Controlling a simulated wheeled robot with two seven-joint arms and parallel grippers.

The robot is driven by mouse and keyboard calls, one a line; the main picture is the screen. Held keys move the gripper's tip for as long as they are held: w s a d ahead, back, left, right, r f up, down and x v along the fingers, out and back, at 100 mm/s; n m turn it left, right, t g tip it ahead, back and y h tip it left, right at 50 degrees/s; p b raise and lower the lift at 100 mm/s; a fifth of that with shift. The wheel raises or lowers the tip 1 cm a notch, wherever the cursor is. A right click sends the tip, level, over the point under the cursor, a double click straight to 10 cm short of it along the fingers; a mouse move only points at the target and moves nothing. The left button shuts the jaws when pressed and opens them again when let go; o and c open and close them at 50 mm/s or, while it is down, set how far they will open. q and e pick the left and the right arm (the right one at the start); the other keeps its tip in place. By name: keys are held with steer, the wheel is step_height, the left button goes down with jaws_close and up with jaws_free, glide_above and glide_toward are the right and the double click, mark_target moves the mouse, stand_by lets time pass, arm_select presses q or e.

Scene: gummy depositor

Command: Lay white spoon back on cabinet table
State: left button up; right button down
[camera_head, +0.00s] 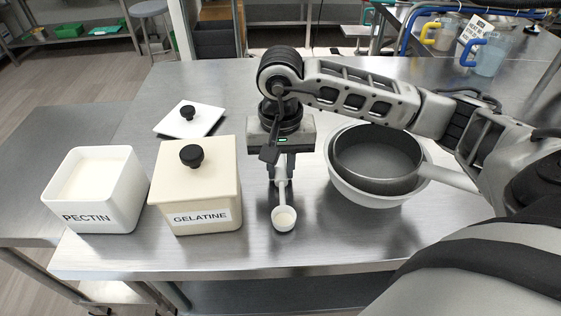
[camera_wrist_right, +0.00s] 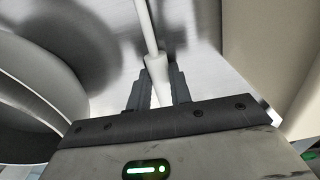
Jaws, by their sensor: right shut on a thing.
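The white spoon (camera_head: 284,216) is at the middle of the metal cabinet table (camera_head: 310,254) in the head view, its round bowl toward the front edge. The bowl shows a pale inside. My right gripper (camera_head: 281,178) points down and is shut on the spoon's handle. In the right wrist view the handle (camera_wrist_right: 155,65) runs between the two fingers of my right gripper (camera_wrist_right: 157,88). I cannot tell whether the spoon touches the table or hangs just above it. My left gripper is not in view.
The gelatine box (camera_head: 196,190), lidded, stands left of the spoon. The open pectin box (camera_head: 98,192) is further left, with a white lid (camera_head: 190,119) lying behind. A pan (camera_head: 376,160) sits in a white bowl (camera_head: 366,198) to the right. The table front is clear.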

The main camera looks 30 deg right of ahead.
mark_target(280, 169)
steer(key=shift+f, duration=0.1)
steer(key=shift+f+b, duration=0.3)
steer(key=shift+b, duration=0.15)
steer(key=c, duration=1.3)
jaws_free()
steer(key=shift+r, duration=0.1)
steer(key=shift+r+p, duration=0.4)
steer(key=shift+p, duration=0.15)
step_height(280, 169, up, 7)
steer(key=shift+f+b, duration=0.1)
steer(key=shift+b, duration=0.45)
step_height(280, 169, up, 5)
steer(key=shift+f, duration=0.1)
